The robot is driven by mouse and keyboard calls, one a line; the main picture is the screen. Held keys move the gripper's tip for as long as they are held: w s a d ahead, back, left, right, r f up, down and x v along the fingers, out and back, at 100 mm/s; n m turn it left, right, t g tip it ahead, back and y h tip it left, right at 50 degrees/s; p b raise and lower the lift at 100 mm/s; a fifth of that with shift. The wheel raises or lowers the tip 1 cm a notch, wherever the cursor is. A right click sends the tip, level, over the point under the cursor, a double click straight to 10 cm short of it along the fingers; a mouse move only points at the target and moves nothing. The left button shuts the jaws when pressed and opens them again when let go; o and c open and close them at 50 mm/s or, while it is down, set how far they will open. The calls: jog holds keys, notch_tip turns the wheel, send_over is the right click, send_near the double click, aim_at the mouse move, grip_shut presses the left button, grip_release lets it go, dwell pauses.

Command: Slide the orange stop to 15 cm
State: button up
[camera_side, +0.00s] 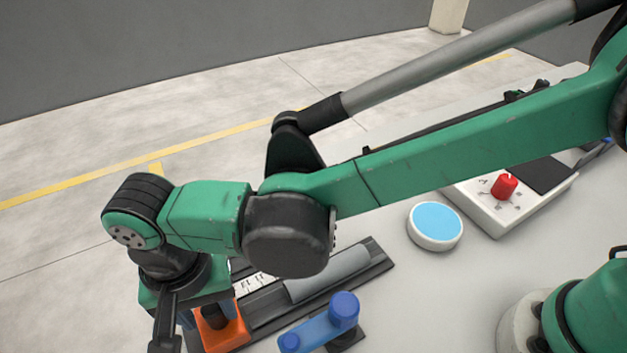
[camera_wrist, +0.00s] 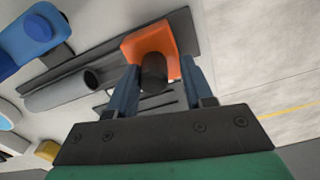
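The orange stop (camera_side: 228,338) sits at the near left end of a dark rail (camera_side: 262,325), partly hidden behind my wrist and gripper in the side view. The wrist view shows the orange stop (camera_wrist: 136,46) with a dark upright knob (camera_wrist: 154,72). My gripper (camera_wrist: 160,68) is over the stop, its two blue-grey fingers apart on either side of the knob. A gap shows between the knob and the right finger; contact on the left is unclear. A white scale with tick marks (camera_side: 256,285) lies along the rail; its numbers are unreadable.
A blue crank (camera_side: 322,328) stands close to the rail's near side. A light-blue round button (camera_side: 435,222) and a box with a red knob (camera_side: 505,187) are farther right. Open floor lies left of the table.

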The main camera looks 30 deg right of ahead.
aim_at(206, 309)
jog(key=shift+o, duration=1.4)
jog(key=shift+r, duration=2.85)
jog(key=w+d+r+t+y, duration=0.1)
jog(key=w+d+r, duration=0.15)
jog(key=d, duration=0.25)
jog(key=w+d+r, duration=0.1)
jog(key=w+d, duration=0.2)
jog(key=d, duration=0.2)
jog(key=s+d+n+t, duration=0.1)
jog(key=d+t, duration=0.2)
jog(key=d, duration=0.9)
jog(key=s+d+n+t+h, duration=0.1)
jog(key=s+d+t, duration=0.1)
jog(key=d, duration=1)
jog(key=shift+s+f+t, duration=0.15)
jog(key=shift+t, duration=0.45)
